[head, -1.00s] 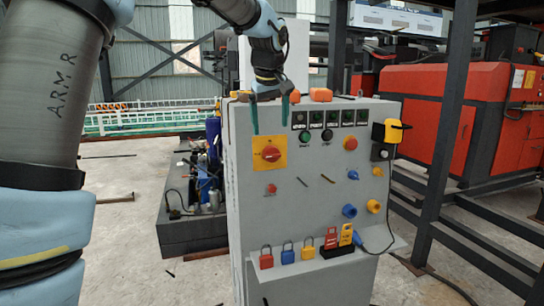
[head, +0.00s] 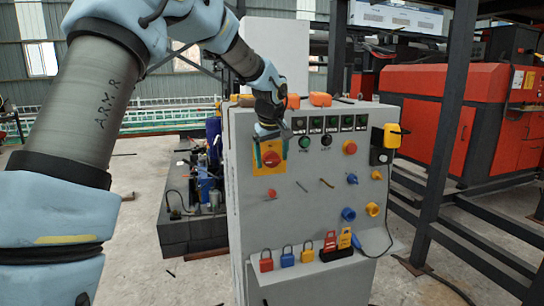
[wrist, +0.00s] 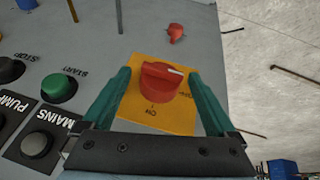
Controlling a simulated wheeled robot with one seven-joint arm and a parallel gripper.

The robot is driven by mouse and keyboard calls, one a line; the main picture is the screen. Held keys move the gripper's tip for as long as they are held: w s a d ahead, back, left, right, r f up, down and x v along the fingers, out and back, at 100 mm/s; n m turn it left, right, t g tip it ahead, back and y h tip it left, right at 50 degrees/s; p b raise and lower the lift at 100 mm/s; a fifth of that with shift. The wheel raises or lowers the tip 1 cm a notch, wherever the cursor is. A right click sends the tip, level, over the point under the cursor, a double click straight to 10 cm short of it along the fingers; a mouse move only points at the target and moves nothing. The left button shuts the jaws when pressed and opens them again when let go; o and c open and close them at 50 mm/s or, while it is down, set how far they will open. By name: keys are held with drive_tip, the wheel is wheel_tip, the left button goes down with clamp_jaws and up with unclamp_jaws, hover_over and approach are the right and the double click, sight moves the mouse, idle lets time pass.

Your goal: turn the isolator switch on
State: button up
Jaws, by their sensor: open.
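The isolator switch is a red rotary knob (wrist: 160,83) on a yellow plate (wrist: 178,117), at the upper left of the grey control panel in the head view; the plate also shows there (head: 260,168). A white mark on the knob points to the right in the wrist view, away from the "ON" lettering below the knob. My gripper (wrist: 166,78) is open, its two green fingers on either side of the knob with gaps visible.
The grey panel (head: 300,220) carries a green start button (wrist: 59,88), a black stop button (wrist: 8,69) and a small red button (wrist: 175,32) close to the switch. An orange item (head: 320,99) lies on top of the panel.

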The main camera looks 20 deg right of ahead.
drive_tip(key=c, duration=1.3)
drive_tip(key=shift+c, duration=0.2)
